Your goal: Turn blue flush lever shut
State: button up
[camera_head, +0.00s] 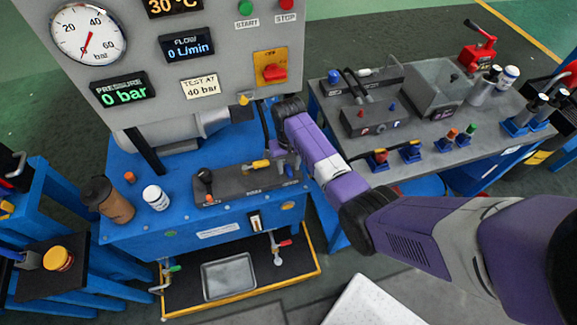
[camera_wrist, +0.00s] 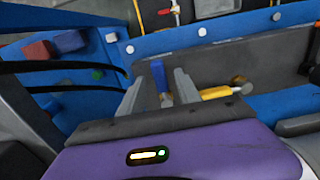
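The blue flush lever (camera_wrist: 158,78) stands in the middle of the wrist view, on a dark grey block (camera_wrist: 235,62). My gripper (camera_wrist: 160,84) is over the block with one finger on each side of the lever. The fingers look apart, with small gaps to the lever, so it looks open around it and not clamped. In the head view my gripper (camera_head: 284,163) is at the right end of the block (camera_head: 235,183), and a bit of blue (camera_head: 289,171) shows beside it; most of the lever is hidden there.
A yellow lever (camera_wrist: 216,92) lies close beside my right finger in the wrist view. A cup (camera_head: 108,200) and a white jar (camera_head: 155,197) stand on the blue bench. The gauge panel (camera_head: 190,50) rises behind.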

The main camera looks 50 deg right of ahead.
jog(key=shift+f, duration=0.4)
grip_shut()
dwell(1.2)
